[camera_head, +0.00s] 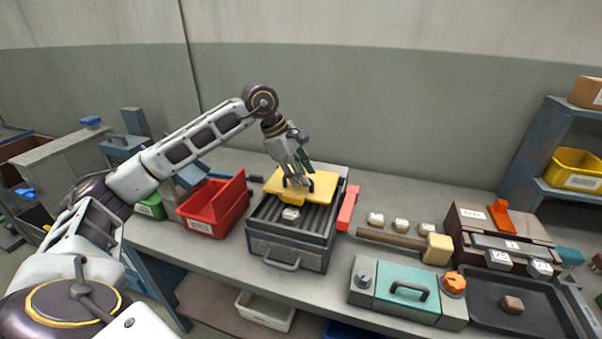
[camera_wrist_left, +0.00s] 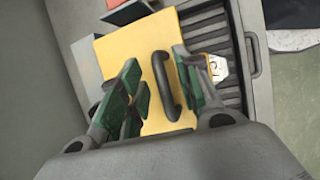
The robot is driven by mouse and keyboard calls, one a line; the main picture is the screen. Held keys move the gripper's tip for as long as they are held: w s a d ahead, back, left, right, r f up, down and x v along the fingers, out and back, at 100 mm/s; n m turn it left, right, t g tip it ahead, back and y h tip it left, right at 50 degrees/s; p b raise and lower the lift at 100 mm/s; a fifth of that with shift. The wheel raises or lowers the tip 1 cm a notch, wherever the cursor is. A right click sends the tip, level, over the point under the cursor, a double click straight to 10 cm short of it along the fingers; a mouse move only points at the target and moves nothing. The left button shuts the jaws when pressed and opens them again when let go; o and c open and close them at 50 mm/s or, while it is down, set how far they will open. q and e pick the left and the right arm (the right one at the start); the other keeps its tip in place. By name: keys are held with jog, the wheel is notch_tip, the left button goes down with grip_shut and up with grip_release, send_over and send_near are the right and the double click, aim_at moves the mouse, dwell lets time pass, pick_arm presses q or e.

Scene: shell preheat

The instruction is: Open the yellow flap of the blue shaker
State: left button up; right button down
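The shaker (camera_head: 288,256) is a dark grey-blue box with a ribbed grate on top and a handle on its front. Its yellow flap (camera_head: 318,184) lies over the back part of the grate and also shows in the left wrist view (camera_wrist_left: 112,57). The flap bears a dark arched handle (camera_wrist_left: 166,87). My left gripper (camera_head: 297,181) is over the flap at this handle. In the left wrist view its green-padded fingers (camera_wrist_left: 163,88) are apart, with the handle between them; I cannot tell whether they touch it. My right gripper is not in view.
A pale numbered nut (camera_head: 290,214) lies on the grate. A red bin (camera_head: 213,209) stands left of the shaker, and a red block (camera_head: 348,208) is at its right side. A mallet (camera_head: 437,248) and a teal-topped box (camera_head: 407,289) are further right.

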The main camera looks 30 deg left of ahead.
pick_arm(q)
jog(key=shift+c, duration=0.3)
grip_shut()
jog(key=shift+r, duration=0.15)
